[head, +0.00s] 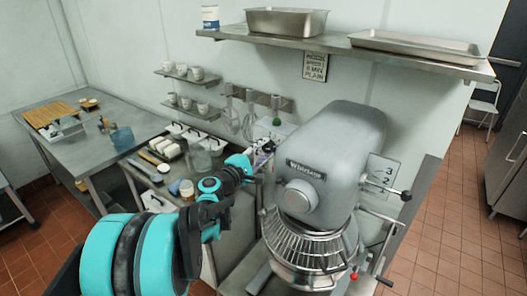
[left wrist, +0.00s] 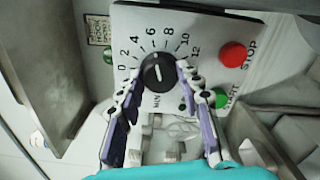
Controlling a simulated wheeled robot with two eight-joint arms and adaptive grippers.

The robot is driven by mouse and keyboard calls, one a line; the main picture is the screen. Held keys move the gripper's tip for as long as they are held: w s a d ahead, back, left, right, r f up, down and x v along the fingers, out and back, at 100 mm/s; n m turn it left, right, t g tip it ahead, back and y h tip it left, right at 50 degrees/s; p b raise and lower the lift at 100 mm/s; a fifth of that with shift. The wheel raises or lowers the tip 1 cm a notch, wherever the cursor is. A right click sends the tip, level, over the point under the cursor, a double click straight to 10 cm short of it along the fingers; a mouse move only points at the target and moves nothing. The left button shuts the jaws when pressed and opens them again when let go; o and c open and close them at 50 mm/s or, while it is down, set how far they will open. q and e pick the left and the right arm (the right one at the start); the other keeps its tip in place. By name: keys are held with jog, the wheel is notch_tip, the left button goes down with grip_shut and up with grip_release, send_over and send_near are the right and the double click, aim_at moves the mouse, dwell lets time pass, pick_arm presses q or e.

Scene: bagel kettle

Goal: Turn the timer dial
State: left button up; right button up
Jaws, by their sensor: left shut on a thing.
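The timer dial (left wrist: 158,72) is a round black knob with a white line on a grey panel in the left wrist view. Numbers 0 to 12 run around it, and the white line lies roughly up and down in that view, near the 6. My left gripper (left wrist: 160,76) has its purple-padded fingers on either side of the knob, shut on it. In the head view my left gripper (head: 262,160) reaches to the left side of the large grey mixer (head: 335,145); the dial is hidden there. My right gripper is not in view.
A red STOP button (left wrist: 233,54) and a green button (left wrist: 217,97) sit right of the dial. A steel shelf (head: 350,47) with pans hangs above the mixer. A counter with jars and white blocks (head: 165,150) stands left, and another table (head: 75,135) beyond it.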

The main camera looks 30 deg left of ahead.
pick_arm(q)
jog(key=shift+w+a+r, duration=0.1)
jog(key=o, duration=1.1)
jog(key=shift+o, duration=0.3)
jog(key=shift+w, duration=0.15)
jog(key=s, duration=1.2)
jog(key=shift+a, duration=0.35)
jog(key=shift+f, duration=0.2)
